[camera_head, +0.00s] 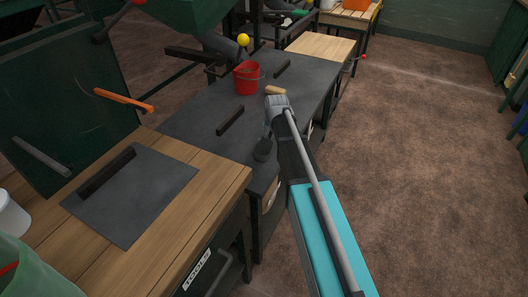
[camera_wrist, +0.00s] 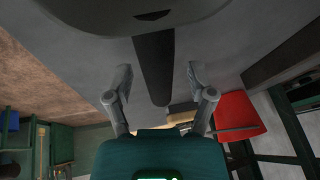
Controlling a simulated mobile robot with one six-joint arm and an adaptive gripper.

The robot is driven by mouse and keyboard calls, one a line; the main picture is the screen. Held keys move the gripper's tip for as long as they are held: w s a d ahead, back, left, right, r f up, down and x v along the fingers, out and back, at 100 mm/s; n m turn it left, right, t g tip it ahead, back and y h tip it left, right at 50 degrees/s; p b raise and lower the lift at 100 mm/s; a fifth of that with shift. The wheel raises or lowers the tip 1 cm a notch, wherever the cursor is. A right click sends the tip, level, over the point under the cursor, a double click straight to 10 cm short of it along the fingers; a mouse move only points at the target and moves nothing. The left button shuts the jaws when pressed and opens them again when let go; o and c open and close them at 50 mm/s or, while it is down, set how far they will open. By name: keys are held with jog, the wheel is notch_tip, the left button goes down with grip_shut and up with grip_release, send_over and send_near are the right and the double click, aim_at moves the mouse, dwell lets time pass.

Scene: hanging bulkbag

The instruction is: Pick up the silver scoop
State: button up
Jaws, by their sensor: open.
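The silver scoop shows in the wrist view as a broad grey rounded shape (camera_wrist: 90,18) at the top, cut off by the edge. A dark straight handle (camera_wrist: 153,65) runs from it down between my fingers. In the head view the scoop seems to be the dark grey rounded shape (camera_head: 262,151) on the dark bench, just below my gripper (camera_head: 275,112). In the wrist view my gripper (camera_wrist: 159,76) is open, one finger on each side of the handle with gaps visible. Whether the fingers are at handle height, I cannot tell.
A red bucket (camera_head: 247,78) and a tan block-like piece (camera_head: 275,90) stand beyond my gripper on the bench. Dark bars (camera_head: 230,120) lie on the bench to the left. A wooden table (camera_head: 210,168) stands nearer. The brown floor at right is clear.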

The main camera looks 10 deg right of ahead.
jog(key=shift+c, duration=0.3)
grip_shut()
jog(key=shift+r, duration=0.2)
dwell(0.4)
notch_tip(320, 180, up, 2)
jog(key=p, duration=0.2)
jog(key=shift+r+p, duration=0.1)
jog(key=shift+p, duration=0.2)
jog(key=s+d+r+p, duration=0.6)
jog(key=s+r+p, duration=0.4)
jog(key=s, duration=0.2)
jog(key=shift+s+d+r, duration=0.15)
jog(key=shift+s+r, duration=0.05)
jog(key=shift+s, duration=0.05)
